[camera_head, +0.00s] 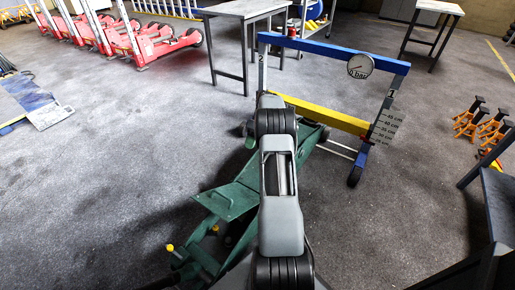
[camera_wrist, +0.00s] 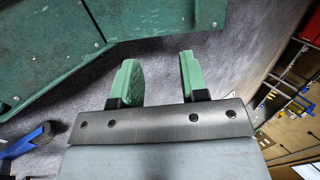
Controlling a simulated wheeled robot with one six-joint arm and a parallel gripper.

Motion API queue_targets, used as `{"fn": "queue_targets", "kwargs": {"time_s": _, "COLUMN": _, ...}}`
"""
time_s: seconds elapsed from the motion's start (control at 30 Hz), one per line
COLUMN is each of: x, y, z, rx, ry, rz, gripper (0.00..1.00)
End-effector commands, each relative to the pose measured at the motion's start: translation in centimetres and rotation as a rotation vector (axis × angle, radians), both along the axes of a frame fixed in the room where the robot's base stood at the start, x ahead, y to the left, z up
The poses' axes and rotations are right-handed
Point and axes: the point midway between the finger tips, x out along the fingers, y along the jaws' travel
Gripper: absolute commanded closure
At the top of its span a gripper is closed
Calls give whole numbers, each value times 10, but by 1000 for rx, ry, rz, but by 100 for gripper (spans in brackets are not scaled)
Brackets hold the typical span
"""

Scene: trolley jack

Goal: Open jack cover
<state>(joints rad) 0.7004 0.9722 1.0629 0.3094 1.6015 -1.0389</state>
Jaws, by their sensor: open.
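The green trolley jack (camera_head: 222,207) stands on the floor, partly hidden behind my grey arm in the head view. A flat green plate, which may be its cover, shows left of my arm; I cannot tell whether it is open. In the wrist view, the jack's green side (camera_wrist: 45,50) fills the upper left, with bolts along its edge. My gripper (camera_wrist: 160,75) has two green-padded fingers spread apart with only floor visible between them. It is beside the jack body and holds nothing. In the head view my gripper is hidden by the arm.
A blue and yellow frame with a gauge (camera_head: 360,66) stands behind the jack. Red jacks (camera_head: 150,45) line the upper left. A grey table (camera_head: 245,9) stands at the back, orange axle stands (camera_head: 467,124) at the right. The floor to the left is mostly clear.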

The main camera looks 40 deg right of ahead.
Motion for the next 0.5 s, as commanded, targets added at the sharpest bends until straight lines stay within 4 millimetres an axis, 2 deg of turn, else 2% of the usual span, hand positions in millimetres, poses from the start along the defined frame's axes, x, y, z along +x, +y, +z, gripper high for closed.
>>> {"fn": "queue_targets", "kwargs": {"time_s": 0.03, "x": -7, "y": 4, "z": 15, "rx": -2, "ry": -1, "rz": -1, "gripper": 60}}
{"fn": "queue_targets", "kwargs": {"time_s": 0.07, "x": -11, "y": 6, "z": 20, "rx": -1, "ry": -2, "rz": 0, "gripper": 60}}
{"fn": "queue_targets", "kwargs": {"time_s": 0.5, "x": -67, "y": 40, "z": 45, "rx": 0, "ry": -1, "rz": -1, "gripper": 60}}
